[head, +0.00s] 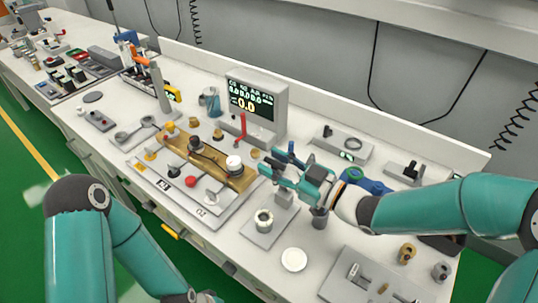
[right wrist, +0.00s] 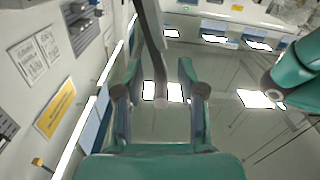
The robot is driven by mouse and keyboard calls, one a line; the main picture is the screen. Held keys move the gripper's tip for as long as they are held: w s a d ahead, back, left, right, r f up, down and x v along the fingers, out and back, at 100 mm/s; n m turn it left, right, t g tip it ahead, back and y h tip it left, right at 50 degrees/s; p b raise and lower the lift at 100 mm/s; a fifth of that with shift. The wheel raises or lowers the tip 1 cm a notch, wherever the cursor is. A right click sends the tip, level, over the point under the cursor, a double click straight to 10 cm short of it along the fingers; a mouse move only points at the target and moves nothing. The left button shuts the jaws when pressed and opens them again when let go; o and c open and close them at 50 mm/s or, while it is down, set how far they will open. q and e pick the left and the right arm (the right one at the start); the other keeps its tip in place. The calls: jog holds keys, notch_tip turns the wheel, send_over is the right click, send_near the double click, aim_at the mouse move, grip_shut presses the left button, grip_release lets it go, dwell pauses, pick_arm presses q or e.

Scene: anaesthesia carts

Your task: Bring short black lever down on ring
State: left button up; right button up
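My right gripper (head: 278,158) is in the middle of the head view, above the bench and to the right of the brown board. In the right wrist view its two fingers (right wrist: 160,75) stand apart with nothing clearly held. A small black part (head: 410,170), possibly the short lever, stands on a grey block at the right. A pale ring-shaped fitting (head: 264,218) sits on a grey plate in front of the gripper. I cannot tell which ring belongs to the lever. My left gripper is out of view.
A display box (head: 258,107) stands behind the gripper, near a red lever (head: 240,130). The brown board (head: 190,150) with several knobs lies to the left. A white disc (head: 294,260) and a grey plate with fittings (head: 360,278) lie near the front edge.

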jog(key=shift+x, duration=1)
grip_shut()
